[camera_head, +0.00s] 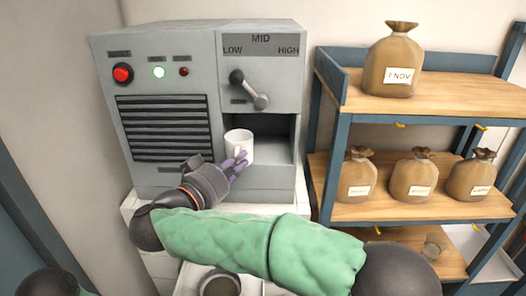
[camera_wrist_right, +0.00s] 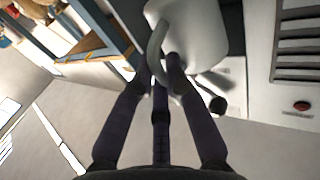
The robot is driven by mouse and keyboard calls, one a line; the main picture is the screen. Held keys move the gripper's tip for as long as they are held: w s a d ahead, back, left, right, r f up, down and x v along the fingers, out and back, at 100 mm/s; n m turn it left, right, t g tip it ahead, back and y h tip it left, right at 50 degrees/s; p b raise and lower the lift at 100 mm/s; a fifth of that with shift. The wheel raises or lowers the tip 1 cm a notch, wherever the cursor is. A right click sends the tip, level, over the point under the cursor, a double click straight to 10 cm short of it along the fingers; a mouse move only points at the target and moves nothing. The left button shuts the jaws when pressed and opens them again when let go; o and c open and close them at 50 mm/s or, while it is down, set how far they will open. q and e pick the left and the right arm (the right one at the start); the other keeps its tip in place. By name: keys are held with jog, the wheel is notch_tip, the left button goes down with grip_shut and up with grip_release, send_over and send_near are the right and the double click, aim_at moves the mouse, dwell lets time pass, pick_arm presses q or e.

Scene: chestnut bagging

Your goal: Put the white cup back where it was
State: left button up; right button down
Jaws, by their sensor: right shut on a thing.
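The white cup (camera_head: 239,147) is upright at the open bay of the grey machine (camera_head: 158,52), in front of its left part. My right gripper (camera_head: 238,163) reaches it from the lower left, with its fingers at the cup's near side. In the right wrist view the cup (camera_wrist_right: 190,30) is at the top, and the right gripper's fingers (camera_wrist_right: 162,75) are shut on its handle. Whether the cup's base touches the bay floor cannot be told. My left gripper is not in view; only a dark piece of an arm shows at the lower left.
The machine has a lever (camera_head: 249,90), a red button (camera_head: 122,74) and a vent grille. A blue-framed shelf (camera_head: 462,90) with several tied sacks (camera_head: 391,62) stands at the right. A tray (camera_head: 190,284) with a round dark thing lies below the machine.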

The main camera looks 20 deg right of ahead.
jog(key=w+d+f+p, duration=0.2)
jog(key=w+d+f, duration=0.1)
jog(key=w+d, duration=0.4)
jog(key=shift+w+d+f, duration=0.15)
jog(key=shift+d+f, duration=0.1)
jog(key=shift+d, duration=0.05)
jog(key=shift+f, duration=0.15)
jog(key=c, duration=1.3)
grip_release()
jog(key=shift+o, duration=0.2)
jog(key=b+v, duration=0.2)
jog(key=v, duration=1)
